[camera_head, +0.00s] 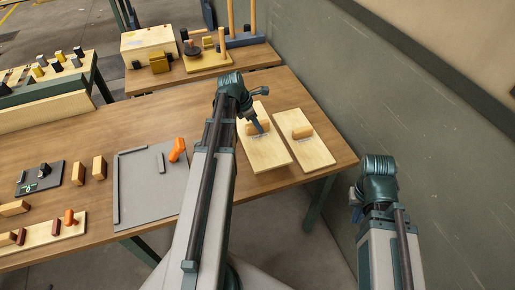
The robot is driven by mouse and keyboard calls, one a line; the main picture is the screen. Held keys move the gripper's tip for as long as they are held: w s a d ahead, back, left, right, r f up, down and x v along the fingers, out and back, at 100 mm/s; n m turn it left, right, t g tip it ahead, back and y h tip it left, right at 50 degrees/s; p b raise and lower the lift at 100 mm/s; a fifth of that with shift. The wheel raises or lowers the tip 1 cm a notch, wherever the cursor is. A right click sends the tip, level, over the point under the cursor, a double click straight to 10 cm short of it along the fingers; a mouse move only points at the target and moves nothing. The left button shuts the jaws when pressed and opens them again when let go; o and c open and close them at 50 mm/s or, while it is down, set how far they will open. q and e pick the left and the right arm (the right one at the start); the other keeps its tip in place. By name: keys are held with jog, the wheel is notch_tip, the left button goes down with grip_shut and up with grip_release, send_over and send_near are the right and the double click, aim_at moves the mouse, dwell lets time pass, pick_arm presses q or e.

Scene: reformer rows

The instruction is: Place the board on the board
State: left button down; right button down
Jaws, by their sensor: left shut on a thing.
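Two pale wooden boards lie side by side near the right end of the brown table. The left board (264,157) has a wooden block-like handle (252,129) on it, and the right board (311,152) has a similar handle (302,131). My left gripper (259,131) points down at the left board and is shut on its handle. The fingertips are small and partly hidden. I cannot tell whether the left board is touching the table or slightly raised. My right gripper (356,212) hangs beyond the table's right edge, beside my arm, too dark and small to read.
A grey panel (140,198) with an orange-handled piece (177,149) lies left of my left arm. Wooden blocks (99,168) and a dark tray (40,179) stand further left. A back table (200,73) holds a box and posts. A grey-green wall borders the right.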

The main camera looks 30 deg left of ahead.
aim_at(246, 126)
pick_arm(q)
jog(key=shift+f+b, duration=4.75)
jog(key=shift+f, duration=0.2)
jog(key=shift+r, duration=0.1)
jog(key=c, duration=1.1)
grip_release()
jog(key=shift+f, duration=0.2)
jog(key=o, duration=0.5)
jog(key=shift+r, duration=0.1)
jog(key=p+v, duration=1.1)
jog(key=v, duration=0.1)
jog(key=shift+d+r, duration=0.1)
jog(key=shift+r, duration=0.05)
